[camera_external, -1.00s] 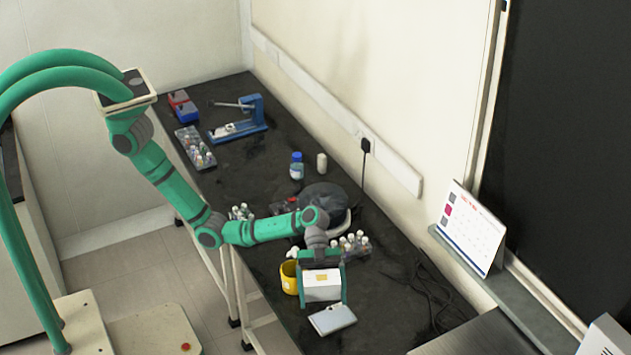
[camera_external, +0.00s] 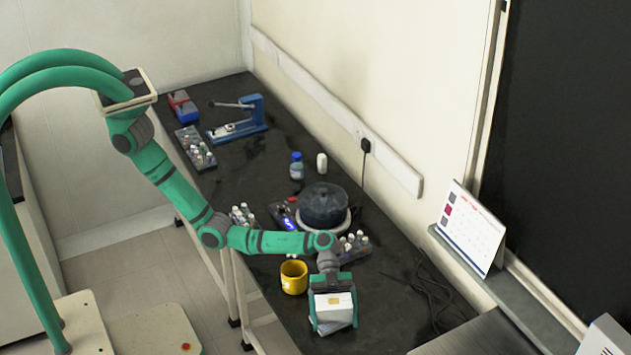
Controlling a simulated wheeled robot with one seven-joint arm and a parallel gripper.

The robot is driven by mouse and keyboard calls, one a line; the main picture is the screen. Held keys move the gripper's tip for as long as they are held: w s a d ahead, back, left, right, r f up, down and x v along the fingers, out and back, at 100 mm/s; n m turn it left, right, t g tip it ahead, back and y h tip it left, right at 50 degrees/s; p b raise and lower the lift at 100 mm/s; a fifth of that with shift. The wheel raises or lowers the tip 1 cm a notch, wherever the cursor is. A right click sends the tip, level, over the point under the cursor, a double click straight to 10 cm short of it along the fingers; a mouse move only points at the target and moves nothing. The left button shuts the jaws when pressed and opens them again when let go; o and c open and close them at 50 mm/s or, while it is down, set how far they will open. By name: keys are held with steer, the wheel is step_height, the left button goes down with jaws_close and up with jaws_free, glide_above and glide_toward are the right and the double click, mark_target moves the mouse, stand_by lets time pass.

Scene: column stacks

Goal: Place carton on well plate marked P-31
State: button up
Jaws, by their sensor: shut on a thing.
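My gripper (camera_external: 333,312) is shut on a white carton (camera_external: 322,312) with a small yellowish mark on its top. The green fingers are on the carton's left and right sides. The pale well plate (camera_external: 342,326) is mostly hidden beneath the carton, and only its front edge area shows. I cannot tell whether the carton touches the plate or hangs just above it. No P-31 marking can be read.
A yellow mug (camera_external: 293,277) stands close to the left of my gripper. Behind are a dark pot on a hot plate (camera_external: 324,205) and racks of vials (camera_external: 354,245). Black cables (camera_external: 432,290) lie to the right. The bench front edge is close on the left.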

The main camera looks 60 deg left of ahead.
mark_target(333, 299)
steer(key=shift+a+f, duration=0.1)
steer(key=o, duration=1)
steer(key=shift+w+a+r, duration=0.15)
steer(key=shift+r, duration=0.1)
steer(key=v, duration=0.7)
